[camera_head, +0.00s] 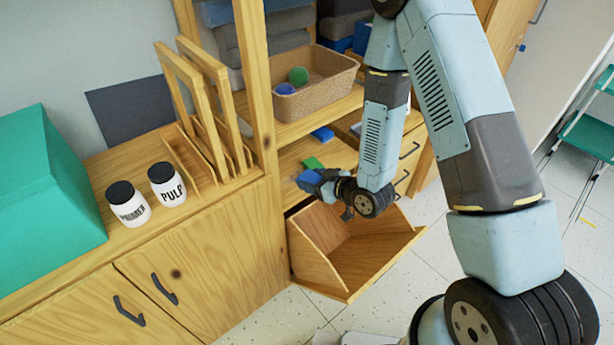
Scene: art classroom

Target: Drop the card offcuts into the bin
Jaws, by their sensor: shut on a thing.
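A blue piece (323,133) and a green piece (313,163), which look like card offcuts, lie on the open wooden shelf. My gripper (312,183) is in front of this shelf, pointing left, shut on a small blue piece that is hard to make out against the jaws. A wooden tilt-out bin (345,283) stands open low down, below and slightly right of my gripper. Its visible inside looks empty; part of its upper area is hidden behind my gripper and wrist.
Two lidded jars (167,185), a wooden rack (200,150) and a teal box (45,190) stand on the left cabinet. A wooden upright (258,80) is close to my gripper's left.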

